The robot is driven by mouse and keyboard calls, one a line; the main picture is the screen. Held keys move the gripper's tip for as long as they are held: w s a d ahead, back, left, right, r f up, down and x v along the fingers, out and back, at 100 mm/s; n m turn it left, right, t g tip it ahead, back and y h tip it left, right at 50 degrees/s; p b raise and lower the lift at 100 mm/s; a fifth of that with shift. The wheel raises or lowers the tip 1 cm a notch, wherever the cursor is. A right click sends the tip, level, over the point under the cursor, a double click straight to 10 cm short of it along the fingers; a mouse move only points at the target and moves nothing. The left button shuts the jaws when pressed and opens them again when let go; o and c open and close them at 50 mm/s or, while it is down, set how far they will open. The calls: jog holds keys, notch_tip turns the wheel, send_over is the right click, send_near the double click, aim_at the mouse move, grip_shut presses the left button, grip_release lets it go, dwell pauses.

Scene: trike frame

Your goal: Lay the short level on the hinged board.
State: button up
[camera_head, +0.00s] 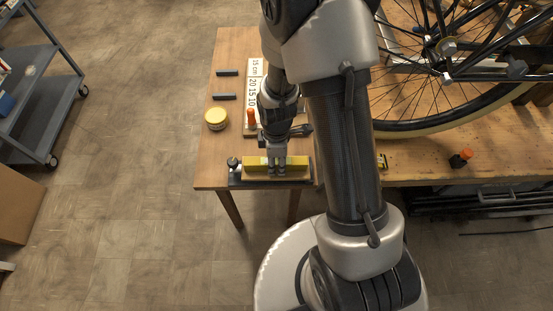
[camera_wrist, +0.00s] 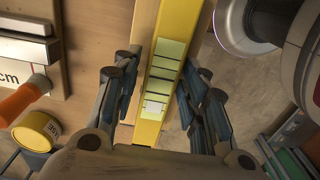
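The short level (camera_wrist: 152,108) is a yellow bar with pale green windows. In the head view the level (camera_head: 256,162) lies lengthwise over the hinged board (camera_head: 237,182), a dark-edged strip at the table's front left, with a round knob at its left end. My gripper (camera_head: 276,168) points down at the level's middle. In the wrist view my gripper (camera_wrist: 158,65) has a finger on each side of the level, spread apart, with gaps visible beside the bar. Whether the fingertips touch it is unclear. My fingers hide part of the level, and my arm covers the area just right of it.
A yellow-lidded tub (camera_head: 216,117), an orange-topped item (camera_head: 251,117) and a white scale board (camera_head: 255,75) stand behind the level. Two dark bars (camera_head: 225,97) lie nearby. A bicycle wheel (camera_head: 440,125) fills the right. The table's left strip is partly bare.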

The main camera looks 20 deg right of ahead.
jog(key=shift+o, duration=0.7)
notch_tip(320, 180, up, 12)
jog(key=shift+r, duration=0.1)
dwell(0.5)
jog(key=s+r+m+t, duration=0.4)
jog(key=s+r+m, duration=1)
jog(key=r, duration=0.5)
jog(key=shift+s+r+t, duration=0.3)
jog(key=shift+s, duration=0.2)
